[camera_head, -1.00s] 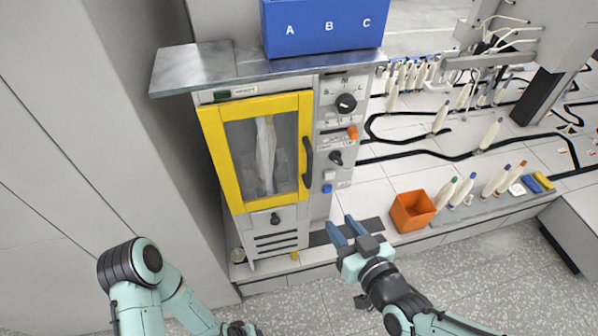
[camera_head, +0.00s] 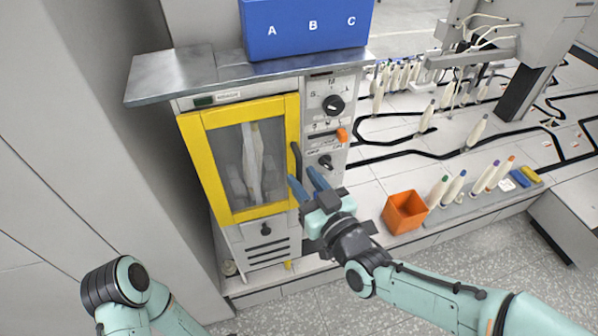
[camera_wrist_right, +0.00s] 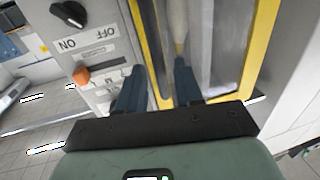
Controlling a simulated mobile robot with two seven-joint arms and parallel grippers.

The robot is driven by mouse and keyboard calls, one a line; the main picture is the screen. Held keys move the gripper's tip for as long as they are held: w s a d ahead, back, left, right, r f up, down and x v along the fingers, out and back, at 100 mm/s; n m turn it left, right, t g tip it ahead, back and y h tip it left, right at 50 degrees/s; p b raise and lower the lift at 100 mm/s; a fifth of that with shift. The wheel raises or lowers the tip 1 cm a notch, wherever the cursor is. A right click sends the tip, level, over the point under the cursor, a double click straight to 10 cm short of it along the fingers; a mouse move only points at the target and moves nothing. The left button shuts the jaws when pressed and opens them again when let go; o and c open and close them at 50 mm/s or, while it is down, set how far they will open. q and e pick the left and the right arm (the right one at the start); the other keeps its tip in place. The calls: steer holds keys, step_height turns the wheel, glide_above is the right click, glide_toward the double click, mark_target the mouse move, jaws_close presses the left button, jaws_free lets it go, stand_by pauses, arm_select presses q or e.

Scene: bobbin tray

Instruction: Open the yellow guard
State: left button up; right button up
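The yellow guard (camera_head: 208,161) is a framed door with a clear pane on the front of the grey machine, and it looks shut. A pale bobbin shows behind the pane. The dark handle (camera_head: 296,160) is on the guard's right edge. My right gripper (camera_head: 303,178) is open, its two blue fingers pointing up at the handle's lower end. In the right wrist view the fingers (camera_wrist_right: 158,82) are apart, in front of the guard's yellow frame (camera_wrist_right: 155,40); contact with the handle cannot be told. My left arm (camera_head: 122,285) is at lower left; its gripper is out of view.
A control panel with black knobs (camera_head: 333,105) and an orange switch (camera_head: 342,135) is right of the guard. An orange bin (camera_head: 405,213) and several bobbins stand on the right ledge. A blue box (camera_head: 305,28) marked A, B, C sits on the metal top (camera_head: 165,77).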

steer(key=shift+x, duration=1.35)
jaws_close()
steer(key=shift+s, duration=0.1)
